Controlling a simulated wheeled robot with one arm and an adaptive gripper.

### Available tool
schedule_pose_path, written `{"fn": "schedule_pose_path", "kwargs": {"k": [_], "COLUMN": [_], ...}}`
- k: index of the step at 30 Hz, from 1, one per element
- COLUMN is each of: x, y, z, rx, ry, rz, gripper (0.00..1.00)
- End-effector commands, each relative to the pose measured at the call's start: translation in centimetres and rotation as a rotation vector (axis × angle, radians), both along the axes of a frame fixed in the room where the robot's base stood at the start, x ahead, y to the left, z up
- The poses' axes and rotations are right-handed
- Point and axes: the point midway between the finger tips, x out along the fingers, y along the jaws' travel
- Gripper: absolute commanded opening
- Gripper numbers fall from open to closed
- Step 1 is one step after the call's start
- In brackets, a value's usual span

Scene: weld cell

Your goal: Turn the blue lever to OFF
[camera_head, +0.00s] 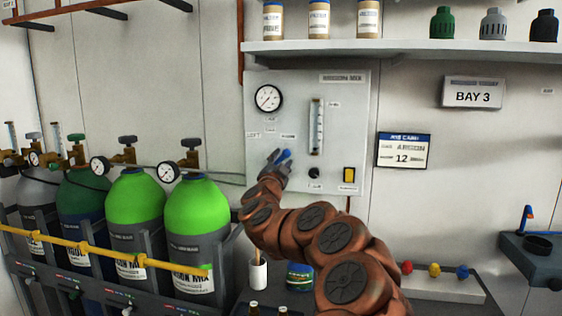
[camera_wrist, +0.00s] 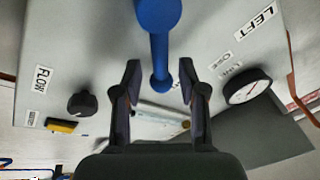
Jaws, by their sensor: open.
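The blue lever (camera_head: 287,154) is on the grey gas panel (camera_head: 350,95), partly hidden by my gripper (camera_head: 276,159) in the head view. In the wrist view the lever (camera_wrist: 159,45) runs from a wide round end at the top edge to a smaller round end between my fingertips. My gripper (camera_wrist: 160,78) is open, with one finger on each side of that small end and a visible gap on both sides. A LEFT label (camera_wrist: 257,22) is beside the lever. I cannot read an OFF mark clearly.
The panel also carries a round gauge (camera_head: 268,98), a flow tube (camera_head: 316,127), a black knob (camera_head: 314,173) and a yellow switch (camera_head: 349,174). A shelf (camera_head: 400,47) juts out above. Green cylinders (camera_head: 197,208) stand at left; a cup (camera_head: 258,275) and jar (camera_head: 299,277) are below.

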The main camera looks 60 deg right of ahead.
Motion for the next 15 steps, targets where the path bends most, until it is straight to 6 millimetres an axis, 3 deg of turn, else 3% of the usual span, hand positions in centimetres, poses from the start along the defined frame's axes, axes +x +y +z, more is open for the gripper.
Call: {"fn": "schedule_pose_path", "kwargs": {"k": [4,15], "x": [0.0,-0.04], "y": [0.03,0.02], "z": [0.02,0.02], "rx": [0.0,0.0], "ry": [0.0,0.0], "rz": [0.0,0.0], "gripper": [0.39,0.01]}}
